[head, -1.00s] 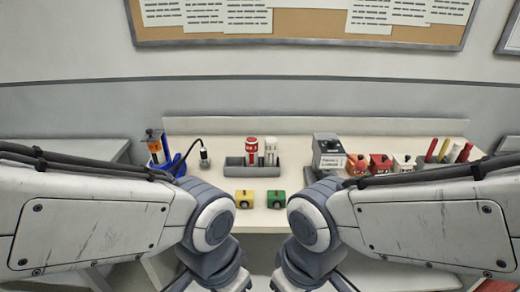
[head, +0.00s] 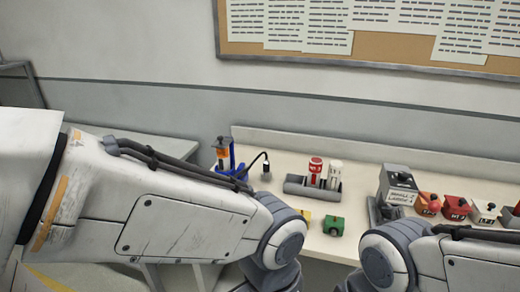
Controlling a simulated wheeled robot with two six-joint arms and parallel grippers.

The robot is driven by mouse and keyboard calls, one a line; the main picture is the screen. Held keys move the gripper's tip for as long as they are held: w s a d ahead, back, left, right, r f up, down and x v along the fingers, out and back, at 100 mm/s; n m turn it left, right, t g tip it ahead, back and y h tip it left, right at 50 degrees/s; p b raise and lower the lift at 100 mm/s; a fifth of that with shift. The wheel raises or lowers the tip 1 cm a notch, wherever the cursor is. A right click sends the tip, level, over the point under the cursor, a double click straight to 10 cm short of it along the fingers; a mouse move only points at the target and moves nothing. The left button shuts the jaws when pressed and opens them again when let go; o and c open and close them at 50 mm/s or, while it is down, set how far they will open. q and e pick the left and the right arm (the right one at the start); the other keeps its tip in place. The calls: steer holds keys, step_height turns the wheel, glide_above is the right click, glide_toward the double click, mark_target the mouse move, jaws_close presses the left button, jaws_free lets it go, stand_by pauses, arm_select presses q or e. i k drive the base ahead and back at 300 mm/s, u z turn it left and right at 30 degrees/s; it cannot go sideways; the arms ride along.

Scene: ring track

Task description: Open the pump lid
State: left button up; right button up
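No part in the head view is clearly readable as a pump lid. A dark grey box-shaped device (head: 398,184) with a white printed label stands on the table, right of centre. It may be the pump; its top looks closed, but it is too small to be sure. A blue stand (head: 232,158) with an orange and dark upright piece (head: 222,152) stands at the table's left, partly hidden behind my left arm. Both my arms reach in low at the front, apart from these things. My gripper fingers are below the picture's lower edge.
A green block (head: 333,225) and a partly hidden yellow block (head: 304,217) lie in front. Red blocks (head: 427,204) and a white block (head: 485,211) stand right. A black cable curves to a small fixture (head: 266,170).

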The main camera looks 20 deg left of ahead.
mark_target(222, 142)
steer(key=u, duration=0.05)
steer(key=k, duration=0.5)
steer(key=u, duration=0.7)
steer(key=i, duration=1.2)
steer(key=z, duration=0.15)
